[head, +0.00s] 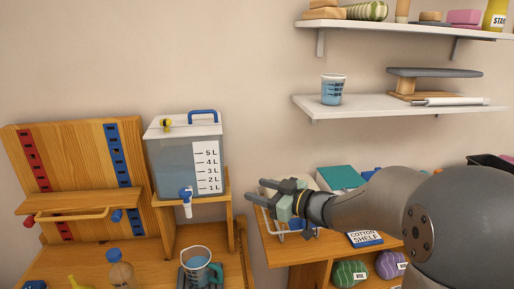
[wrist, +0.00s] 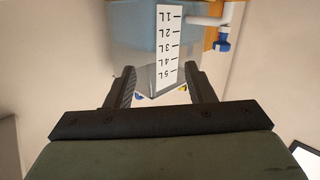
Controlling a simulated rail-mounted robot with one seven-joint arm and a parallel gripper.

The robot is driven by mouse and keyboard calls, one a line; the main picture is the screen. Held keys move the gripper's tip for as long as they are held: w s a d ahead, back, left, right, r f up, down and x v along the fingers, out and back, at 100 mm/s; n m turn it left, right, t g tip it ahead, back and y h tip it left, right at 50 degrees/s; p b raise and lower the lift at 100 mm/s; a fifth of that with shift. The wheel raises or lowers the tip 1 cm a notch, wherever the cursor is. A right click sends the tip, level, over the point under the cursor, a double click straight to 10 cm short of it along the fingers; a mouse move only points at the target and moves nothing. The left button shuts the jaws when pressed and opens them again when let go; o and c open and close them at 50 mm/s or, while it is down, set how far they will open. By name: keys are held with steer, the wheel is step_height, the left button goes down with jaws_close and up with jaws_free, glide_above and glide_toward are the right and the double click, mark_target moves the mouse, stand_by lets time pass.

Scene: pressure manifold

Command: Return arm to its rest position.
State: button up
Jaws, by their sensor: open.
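My gripper (head: 262,191) is in the middle of the head view, at the end of my arm reaching in from the right. It is in the air just right of the water tank (head: 172,168), apart from it in the picture. In the wrist view the two dark fingers (wrist: 161,88) stand wide apart with nothing between them. The tank and its scale label (wrist: 170,45) show beyond them, upside down. My arm hides part of the low shelf unit behind it.
A wooden board (head: 70,160) with red and blue slotted strips stands at the left. A measuring jug (head: 196,268) and a bottle (head: 121,272) are below the tank. Wall shelves (head: 375,106) hang at the upper right, with a blue-filled beaker (head: 332,90). The wall above the tank is clear.

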steer(key=s+d+f+m+t+h, duration=0.1)
steer(key=s+d+f+m+h, duration=0.2)
steer(key=d+h, duration=0.4)
steer(key=s+d+f+m+h, duration=0.2)
steer(key=d+m+h, duration=0.4)
steer(key=d, duration=0.1)
steer(key=s+f+m+g, duration=0.1)
steer(key=s+f+g, duration=0.3)
steer(key=s, duration=0.8)
steer(key=s+f+m+g, duration=0.1)
steer(key=s+f+g, duration=0.3)
steer(key=s, duration=0.9)
steer(key=shift+a+f+m+g+h, duration=0.15)
steer(key=shift+a+m+g+h, duration=0.2)
steer(key=shift+g, duration=0.75)
steer(key=shift+d, duration=0.1)
